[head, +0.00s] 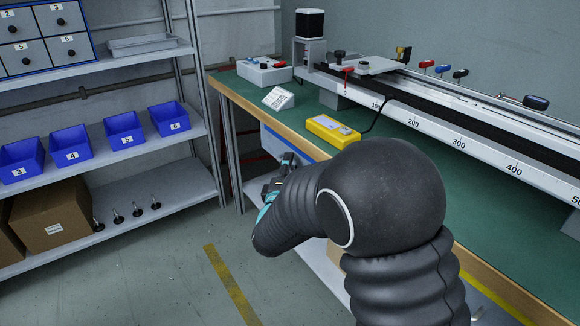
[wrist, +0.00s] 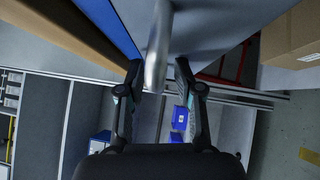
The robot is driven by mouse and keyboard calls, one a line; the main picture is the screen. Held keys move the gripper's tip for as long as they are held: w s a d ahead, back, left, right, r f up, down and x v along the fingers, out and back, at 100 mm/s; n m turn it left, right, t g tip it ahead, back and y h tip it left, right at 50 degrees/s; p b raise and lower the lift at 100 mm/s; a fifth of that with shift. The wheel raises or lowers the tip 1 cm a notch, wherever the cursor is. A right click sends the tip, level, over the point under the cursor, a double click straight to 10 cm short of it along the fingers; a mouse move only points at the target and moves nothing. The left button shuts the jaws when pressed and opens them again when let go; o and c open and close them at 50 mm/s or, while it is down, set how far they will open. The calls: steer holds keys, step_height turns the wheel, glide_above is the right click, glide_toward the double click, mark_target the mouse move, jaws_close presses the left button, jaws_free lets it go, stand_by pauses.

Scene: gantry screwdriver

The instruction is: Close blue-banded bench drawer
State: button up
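The blue-banded drawer (head: 271,138) is under the near wooden edge of the bench in the head view, partly hidden behind my gripper. In the wrist view its blue band (wrist: 111,28) runs beside a grey front face. A metal bar handle (wrist: 158,50) stands out from that face. My gripper (wrist: 158,70) is open, with one finger on each side of the handle's lower end and a gap visible on both sides. In the head view my gripper (head: 277,180) is beside the drawer front. How far the drawer is pulled out cannot be told.
The green-topped bench (head: 500,215) carries a rail, a yellow box (head: 332,130) and small tools. A metal shelf (head: 150,148) with blue bins stands at left. A cardboard box (head: 52,214) is on its lower level. The floor between is clear.

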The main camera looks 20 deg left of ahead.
steer(key=shift+s, duration=0.1)
steer(key=v, duration=1.2)
steer(key=shift+r, duration=0.1)
